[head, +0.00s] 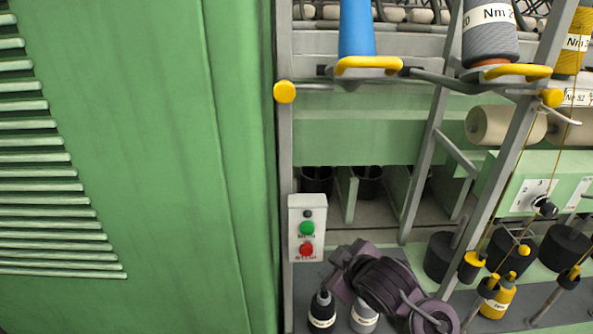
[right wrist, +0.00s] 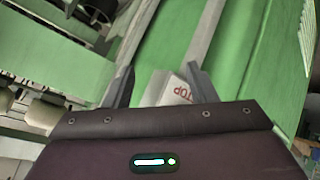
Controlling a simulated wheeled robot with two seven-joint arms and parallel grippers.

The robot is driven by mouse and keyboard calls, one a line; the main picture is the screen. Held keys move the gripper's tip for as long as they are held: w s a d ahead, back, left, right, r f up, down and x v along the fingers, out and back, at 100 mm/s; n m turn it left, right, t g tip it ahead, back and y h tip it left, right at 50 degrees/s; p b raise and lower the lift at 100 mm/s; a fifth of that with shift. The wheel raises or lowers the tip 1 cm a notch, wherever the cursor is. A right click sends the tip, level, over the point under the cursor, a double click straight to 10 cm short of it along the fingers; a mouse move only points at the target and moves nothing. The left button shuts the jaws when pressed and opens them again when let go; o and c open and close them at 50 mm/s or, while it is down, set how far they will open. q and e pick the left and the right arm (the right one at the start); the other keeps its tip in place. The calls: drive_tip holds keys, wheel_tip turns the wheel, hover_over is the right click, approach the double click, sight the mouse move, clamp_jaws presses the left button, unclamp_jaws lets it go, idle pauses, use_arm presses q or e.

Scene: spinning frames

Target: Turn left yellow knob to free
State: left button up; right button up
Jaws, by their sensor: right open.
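The left yellow knob (head: 285,92) is a round yellow disc on the upright grey post, left of the blue cone, in the head view. A second yellow knob (head: 551,97) is on the slanted post at the right. My right gripper (head: 340,262) is low in the head view, well below the left knob and just right of the button box. In the right wrist view its two fingers (right wrist: 160,70) are apart, with nothing held between them. The left knob is not identifiable in the wrist view. My left gripper is not in view.
The white button box (head: 307,228) with green and red buttons is on the post; its STOP label (right wrist: 183,94) shows beyond my fingers. Yellow handles (head: 368,65) and slanted posts stand right of the knob. A large green panel (head: 140,160) fills the left. Bobbins stand low right.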

wheel_tip(320, 180, up, 20)
drive_tip(key=s+a+n+t+p, duration=0.1)
drive_tip(key=s+a+n+t, duration=0.1)
drive_tip(key=a+n+t, duration=0.15)
drive_tip(key=n+t+y, duration=0.3)
drive_tip(key=n+y, duration=0.1)
drive_tip(key=n, duration=0.5)
approach(286, 94)
drive_tip(key=shift+m, duration=0.25)
drive_tip(key=b+x, duration=0.3)
drive_tip(key=x, duration=0.4)
drive_tip(key=shift+w+a, duration=0.15)
drive_tip(key=shift+w, duration=0.2)
drive_tip(key=shift+w+a, duration=0.15)
drive_tip(key=shift+w, duration=0.1)
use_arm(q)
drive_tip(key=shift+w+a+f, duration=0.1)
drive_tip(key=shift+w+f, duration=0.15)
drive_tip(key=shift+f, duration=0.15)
